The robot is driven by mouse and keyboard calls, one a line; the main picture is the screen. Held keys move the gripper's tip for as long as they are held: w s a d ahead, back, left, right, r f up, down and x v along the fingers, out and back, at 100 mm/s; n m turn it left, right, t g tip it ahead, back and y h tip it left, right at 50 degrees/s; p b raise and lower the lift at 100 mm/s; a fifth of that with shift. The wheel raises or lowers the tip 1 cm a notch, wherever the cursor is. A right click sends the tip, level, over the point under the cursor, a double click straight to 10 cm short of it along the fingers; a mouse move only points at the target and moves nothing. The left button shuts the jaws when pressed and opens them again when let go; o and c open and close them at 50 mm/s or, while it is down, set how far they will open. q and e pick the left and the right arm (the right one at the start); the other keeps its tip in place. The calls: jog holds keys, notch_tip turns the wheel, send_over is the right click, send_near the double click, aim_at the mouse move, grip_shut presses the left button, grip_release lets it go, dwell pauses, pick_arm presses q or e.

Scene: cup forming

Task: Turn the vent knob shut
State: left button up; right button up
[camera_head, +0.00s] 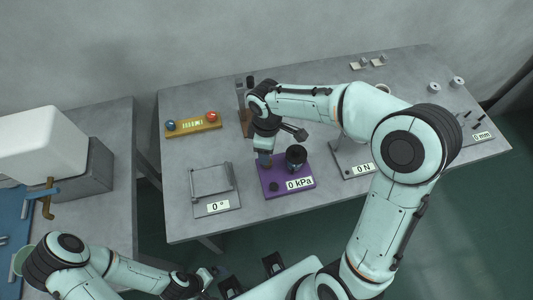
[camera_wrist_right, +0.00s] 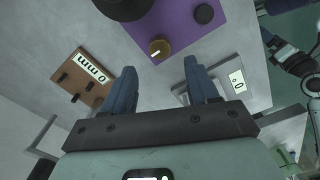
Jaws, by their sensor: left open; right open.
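The purple unit (camera_head: 307,187) marked 0 kPa lies on the table; its plate also shows at the top of the right wrist view (camera_wrist_right: 185,28). A small brass knob (camera_wrist_right: 160,47) with a white mark sits near the plate's edge, beyond and between my right fingers. My right gripper (camera_head: 264,160) is over the plate's back left part and hides the knob in the head view. Its blue fingers (camera_wrist_right: 160,85) are apart with nothing between them. A black cylinder (camera_head: 296,158) and a small black knob (camera_head: 273,187) stand on the plate. My left gripper (camera_head: 211,277) is open, low, away from the table.
A hinged plate unit (camera_head: 213,182) marked 0° is left of the purple unit. Units marked 0 N (camera_head: 352,172) and 0 mm (camera_head: 482,136) are to the right. A yellow block (camera_head: 194,125) with blue and red balls lies behind. The table's front left strip is clear.

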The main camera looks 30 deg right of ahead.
notch_tip(320, 180, up, 7)
jog(key=shift+r+p, duration=0.2)
jog(key=shift+p, duration=0.15)
dwell(0.4)
